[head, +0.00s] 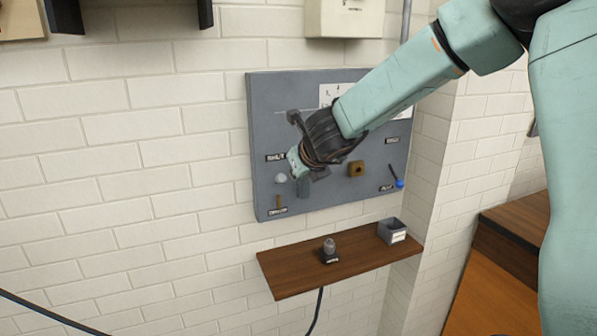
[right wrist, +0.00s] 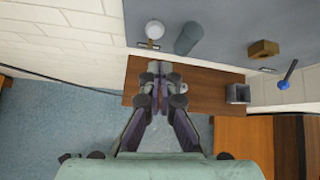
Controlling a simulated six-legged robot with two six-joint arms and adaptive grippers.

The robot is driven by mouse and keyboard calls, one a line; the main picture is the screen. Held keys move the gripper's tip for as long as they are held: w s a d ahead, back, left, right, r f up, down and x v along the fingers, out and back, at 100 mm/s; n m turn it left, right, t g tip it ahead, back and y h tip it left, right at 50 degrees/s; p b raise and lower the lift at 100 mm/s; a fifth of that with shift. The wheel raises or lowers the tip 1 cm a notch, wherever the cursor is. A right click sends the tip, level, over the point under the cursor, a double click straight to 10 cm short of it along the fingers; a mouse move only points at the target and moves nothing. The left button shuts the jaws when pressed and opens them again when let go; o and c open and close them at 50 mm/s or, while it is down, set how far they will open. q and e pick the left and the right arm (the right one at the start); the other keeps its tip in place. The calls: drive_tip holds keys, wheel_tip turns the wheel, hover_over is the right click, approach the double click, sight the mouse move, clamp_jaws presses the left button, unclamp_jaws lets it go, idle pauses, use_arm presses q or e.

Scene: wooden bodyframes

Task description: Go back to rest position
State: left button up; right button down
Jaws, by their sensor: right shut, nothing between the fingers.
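My right arm comes in from the upper right in the head view. Its gripper (head: 302,172) is in front of the lower left part of a grey wall panel (head: 262,110) and hides part of it. In the right wrist view my right gripper (right wrist: 160,75) is shut with nothing between its fingers, seen above the wooden shelf (right wrist: 205,88). My left gripper shows in neither view.
The panel carries a white round knob (head: 281,178), a grey cylinder (head: 303,187), a brown block (head: 356,168) and a blue-tipped lever (head: 398,183). The shelf below holds a small grey object (head: 329,246) and a grey box (head: 391,231). Wooden furniture (head: 490,290) stands at right.

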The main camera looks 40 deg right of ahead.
drive_tip(key=shift+s, duration=0.15)
drive_tip(key=s+a+f+n+g+b, duration=0.15)
drive_tip(key=s+a+f+n, duration=0.25)
drive_tip(key=f+n, duration=0.5)
drive_tip(key=s+a+f+n+y+b, duration=0.1)
drive_tip(key=s+a+f+n+b, duration=0.25)
drive_tip(key=f+n, duration=0.65)
drive_tip(key=s+a+f+n+g+b, duration=0.15)
drive_tip(key=s+a+f+n, duration=0.3)
drive_tip(key=f+n, duration=0.45)
drive_tip(key=s+a+f+n+g+b, duration=0.2)
drive_tip(key=s+f+b, duration=0.1)
drive_tip(key=s+f, duration=0.5)
drive_tip(key=s+a+f+n+g+y+b, duration=0.1)
drive_tip(key=s+a+f+n+g+b, duration=0.1)
drive_tip(key=s+f, duration=0.6)
drive_tip(key=s+a+f+n+g+y+b, duration=0.1)
drive_tip(key=s+f+n+b, duration=0.3)
drive_tip(key=s+f, duration=0.4)
drive_tip(key=s+a+g, duration=0.1)
drive_tip(key=s, duration=0.4)
drive_tip(key=shift+s+f+g+b, duration=0.15)
drive_tip(key=shift+g+b, duration=0.15)
drive_tip(key=shift+b, duration=0.1)
